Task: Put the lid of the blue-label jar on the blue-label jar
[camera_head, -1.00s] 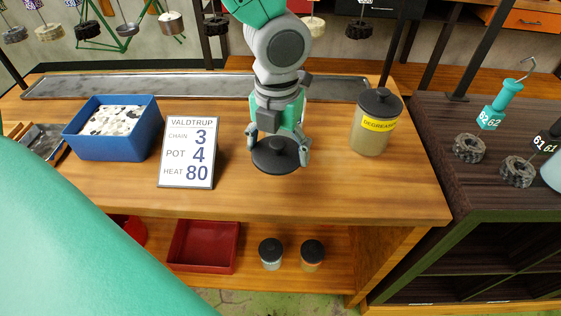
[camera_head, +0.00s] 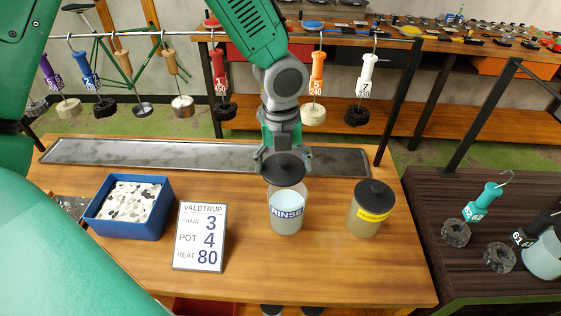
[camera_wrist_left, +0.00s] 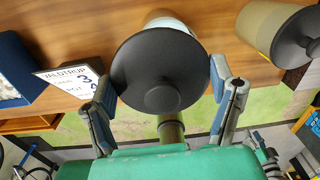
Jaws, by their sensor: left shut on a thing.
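The blue-label jar (camera_head: 287,212), marked RINSE, stands upright on the table with pale liquid inside. My left gripper (camera_head: 285,160) is shut on the black round lid (camera_head: 284,173), one finger at each side. The lid is over the jar's top, toward its back; I cannot tell if they touch. In the left wrist view the gripper (camera_wrist_left: 165,95) has the lid (camera_wrist_left: 155,75) between its fingers, knob toward me. The jar (camera_wrist_left: 165,20) shows past the lid's upper edge, its mouth mostly hidden. My right gripper is not in view.
A yellow-label jar with black lid (camera_head: 371,207) stands close on the right. A VALDTRUP sign (camera_head: 200,237) and a blue bin (camera_head: 150,231) are to the left. A metal tray (camera_head: 120,153) lies behind. The wooden table front is clear.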

